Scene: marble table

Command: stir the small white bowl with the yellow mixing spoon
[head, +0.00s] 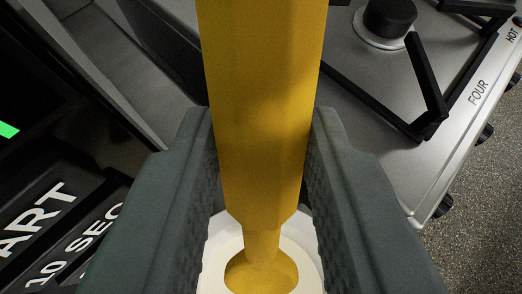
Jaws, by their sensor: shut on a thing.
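My gripper (264,165) is shut on the yellow mixing spoon (262,110), with one grey textured finger pressed on each side of its thick handle. The spoon points down the middle of the head view, and its narrow neck and yellow lower end show at the bottom edge. The small white bowl (217,250) shows between and below the fingers, cut off by the frame. The spoon's lower end overlaps the inside of the bowl in this view. I cannot tell whether it touches the bowl.
A steel stove top with a black burner (389,16) and black grates (428,80) lies at the upper right, with knobs along its edge. A dark panel with white lettering (75,245) is at the lower left. Speckled surface (480,220) shows at the right.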

